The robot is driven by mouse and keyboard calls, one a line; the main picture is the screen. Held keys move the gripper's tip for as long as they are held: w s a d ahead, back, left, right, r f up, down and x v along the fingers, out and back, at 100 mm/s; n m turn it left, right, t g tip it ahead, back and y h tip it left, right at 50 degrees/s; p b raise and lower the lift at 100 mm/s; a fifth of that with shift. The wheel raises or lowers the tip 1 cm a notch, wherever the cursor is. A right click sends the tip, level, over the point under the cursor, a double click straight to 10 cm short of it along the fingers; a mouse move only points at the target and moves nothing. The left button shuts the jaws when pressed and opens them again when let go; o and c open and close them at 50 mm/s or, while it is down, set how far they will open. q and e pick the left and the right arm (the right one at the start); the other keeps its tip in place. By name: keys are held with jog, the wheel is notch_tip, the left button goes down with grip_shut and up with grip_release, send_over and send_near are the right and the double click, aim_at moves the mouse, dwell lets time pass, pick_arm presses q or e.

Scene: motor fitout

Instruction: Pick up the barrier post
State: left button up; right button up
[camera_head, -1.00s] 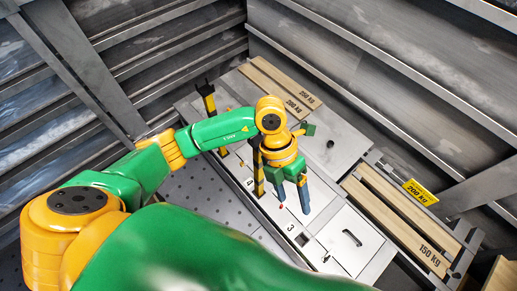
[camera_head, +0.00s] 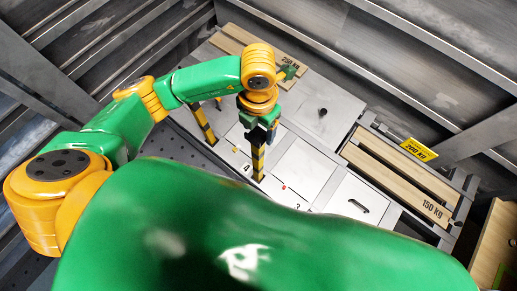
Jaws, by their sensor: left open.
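A barrier post (camera_head: 258,162) with black and yellow bands stands upright on the pale panelled deck in the middle of the view. My left gripper (camera_head: 263,138) points down at its upper part and is open. The fingers overlap the post in the picture, and its top is hidden behind the gripper. I cannot tell whether the fingers are on both sides of it or touching it. A second black and yellow post (camera_head: 204,124) stands to the left, its upper part partly hidden by my left arm. My right gripper is not in view.
Wooden planks marked 150 kg (camera_head: 398,178) lie at the right, beside a yellow 200 kg sign (camera_head: 419,149). More planks (camera_head: 240,42) lie at the back. A panel with a dark handle (camera_head: 358,206) is at the front right. Ribbed metal walls stand behind.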

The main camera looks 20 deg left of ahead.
aim_at(258, 136)
pick_arm(q)
notch_tip(258, 136, down, 6)
jog(key=shift+s+a+p, duration=0.1)
jog(key=shift+p, duration=0.2)
jog(key=shift+r, duration=0.1)
grip_shut()
